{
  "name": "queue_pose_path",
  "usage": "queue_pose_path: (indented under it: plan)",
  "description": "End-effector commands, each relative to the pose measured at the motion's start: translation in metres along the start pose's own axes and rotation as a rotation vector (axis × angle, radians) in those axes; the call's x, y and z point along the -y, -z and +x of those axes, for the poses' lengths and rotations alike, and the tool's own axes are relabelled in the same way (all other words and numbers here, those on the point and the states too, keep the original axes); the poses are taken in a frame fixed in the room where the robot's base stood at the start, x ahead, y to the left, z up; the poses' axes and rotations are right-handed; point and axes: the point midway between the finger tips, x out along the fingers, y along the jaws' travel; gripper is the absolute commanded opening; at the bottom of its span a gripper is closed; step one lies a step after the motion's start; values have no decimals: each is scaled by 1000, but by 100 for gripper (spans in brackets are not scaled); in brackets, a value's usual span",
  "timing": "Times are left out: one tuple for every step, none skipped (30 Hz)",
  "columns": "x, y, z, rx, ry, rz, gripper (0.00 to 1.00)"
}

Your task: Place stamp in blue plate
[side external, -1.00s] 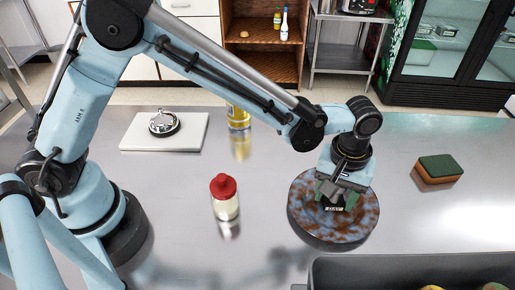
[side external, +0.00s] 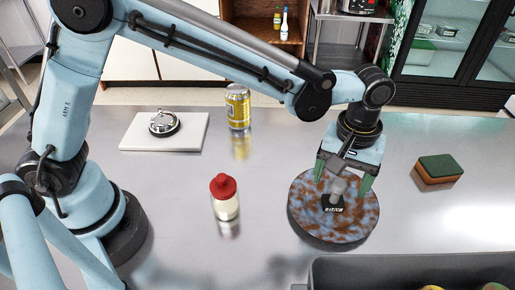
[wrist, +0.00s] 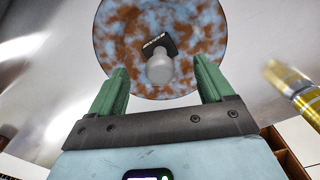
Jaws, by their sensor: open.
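The stamp (side external: 334,201) has a black base with a white label and a grey rounded handle. It rests on the blue plate (side external: 306,223), which is mottled blue and brown. My gripper (side external: 343,181) is open above the stamp, with its green fingers apart on either side of the handle and not closed on it. In the wrist view the stamp (wrist: 160,66) lies on the plate (wrist: 115,70) ahead of the open green fingers (wrist: 160,80), with a gap on both sides.
A red-capped bottle (side external: 225,198) stands left of the plate. A yellow can (side external: 237,107) stands behind it. A white board with a silver bell (side external: 163,123) is at the far left. A sponge (side external: 438,169) lies to the right. A grey bin (side external: 410,268) is at the front right.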

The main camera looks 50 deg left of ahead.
Motion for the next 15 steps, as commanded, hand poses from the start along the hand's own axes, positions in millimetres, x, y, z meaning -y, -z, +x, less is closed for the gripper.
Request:
queue_pose_path:
  plan:
    - [1, 0, -12, 0, 0, 0, 81]
    - [0, 0, -17, 0, 0, 0, 81]
    - [0, 0, -25, 0, 0, 0, 81]
    - [0, 0, -30, 0, 0, 0, 81]
    - [0, 0, -35, 0, 0, 0, 81]
    - [1, 0, -41, 0, 0, 0, 81]
    - [0, 0, -45, 0, 0, 0, 81]
    - [0, 0, -49, 0, 0, 0, 81]
    - [0, 0, -54, 0, 0, 0, 81]
    - [0, 0, -56, 0, 0, 0, 81]
    - [0, 0, -59, 0, 0, 0, 81]
    - [0, 0, -62, 0, 0, 0, 81]
    - [0, 0, -64, 0, 0, 0, 81]
    - [0, 0, -65, 0, 0, 0, 81]
    - [1, 0, -67, -1, -2, 1, 81]
